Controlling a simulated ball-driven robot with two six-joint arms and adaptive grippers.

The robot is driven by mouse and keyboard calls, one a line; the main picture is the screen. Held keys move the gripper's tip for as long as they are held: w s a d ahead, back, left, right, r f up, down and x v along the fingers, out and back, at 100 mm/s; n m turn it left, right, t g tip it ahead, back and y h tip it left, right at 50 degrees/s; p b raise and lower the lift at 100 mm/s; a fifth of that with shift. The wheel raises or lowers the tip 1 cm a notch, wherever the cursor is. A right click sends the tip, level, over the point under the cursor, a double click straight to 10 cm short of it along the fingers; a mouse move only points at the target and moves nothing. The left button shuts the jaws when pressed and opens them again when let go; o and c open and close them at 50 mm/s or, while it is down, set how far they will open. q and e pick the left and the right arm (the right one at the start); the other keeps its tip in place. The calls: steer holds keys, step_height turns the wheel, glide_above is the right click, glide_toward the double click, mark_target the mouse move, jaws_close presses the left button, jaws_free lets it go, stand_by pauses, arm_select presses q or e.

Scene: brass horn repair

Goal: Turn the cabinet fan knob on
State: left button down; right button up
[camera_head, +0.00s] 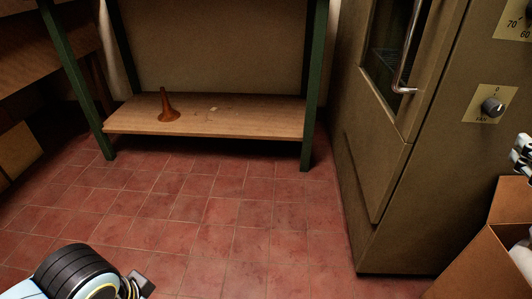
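The plate is on the side face of the brown-grey cabinet (385,205) at the right. The knob's exact pointing is too small to tell. Part of my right gripper (522,152) shows at the right edge, below and right of the knob and apart from it in the picture. Most of it is cut off. My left arm is at the bottom left, with a small part of its gripper (140,286) at the frame edge, far from the knob.
An open cardboard box (480,262) with white contents stands at the lower right, beside the cabinet. The cabinet door has a metal handle (408,60). A green-legged bench with a wooden shelf (255,122) holds a brown cone (168,107). The red tile floor is clear in the middle.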

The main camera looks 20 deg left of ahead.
mark_target(497, 112)
steer(key=b+x, duration=0.1)
steer(key=x, duration=1)
steer(key=shift+w+f+b, duration=0.1)
steer(key=shift+w+b, duration=0.2)
steer(key=shift+w, duration=0.05)
jaws_close()
